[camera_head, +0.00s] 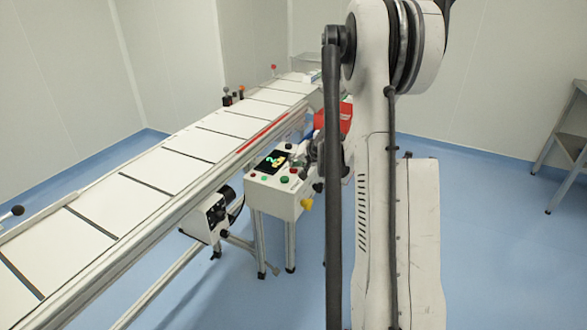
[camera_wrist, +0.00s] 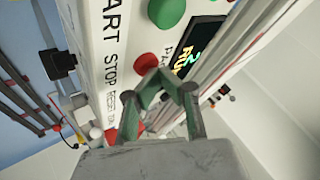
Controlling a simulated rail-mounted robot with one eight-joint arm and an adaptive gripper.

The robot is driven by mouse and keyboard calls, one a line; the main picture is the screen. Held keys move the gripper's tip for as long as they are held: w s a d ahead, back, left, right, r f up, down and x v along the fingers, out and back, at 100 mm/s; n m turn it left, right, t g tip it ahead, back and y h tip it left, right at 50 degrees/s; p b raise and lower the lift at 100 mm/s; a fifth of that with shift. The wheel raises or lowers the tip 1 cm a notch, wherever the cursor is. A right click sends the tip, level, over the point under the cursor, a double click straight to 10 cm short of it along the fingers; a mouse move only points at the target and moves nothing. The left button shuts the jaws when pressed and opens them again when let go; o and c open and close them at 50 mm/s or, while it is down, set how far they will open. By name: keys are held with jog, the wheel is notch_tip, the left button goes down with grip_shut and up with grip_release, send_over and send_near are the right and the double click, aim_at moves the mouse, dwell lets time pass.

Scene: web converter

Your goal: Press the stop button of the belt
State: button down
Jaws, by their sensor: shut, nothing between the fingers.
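The white control box (camera_head: 275,198) stands beside the belt. In the wrist view its panel (camera_wrist: 118,75) carries the words START and STOP. The red stop button (camera_wrist: 146,62) is beside the word STOP, and the green start button (camera_wrist: 166,11) is beside START. My gripper (camera_wrist: 166,77) is shut and empty. Its fingertips overlap the lower edge of the red button in the picture; I cannot tell whether they touch it. In the head view the gripper (camera_head: 311,153) is at the box's right side, partly hidden by my arm.
The long belt (camera_head: 165,170) with white sheets runs along the box's far side. A small lit display (camera_wrist: 196,47) is on the panel. A yellow knob (camera_head: 306,204) is on the box's front.

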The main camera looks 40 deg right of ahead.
jog(key=shift+r+p, duration=0.3)
jog(key=shift+r, duration=0.6)
jog(key=shift+r, duration=0.1)
jog(key=shift+r+p, duration=1.2)
jog(key=shift+r, duration=1.2)
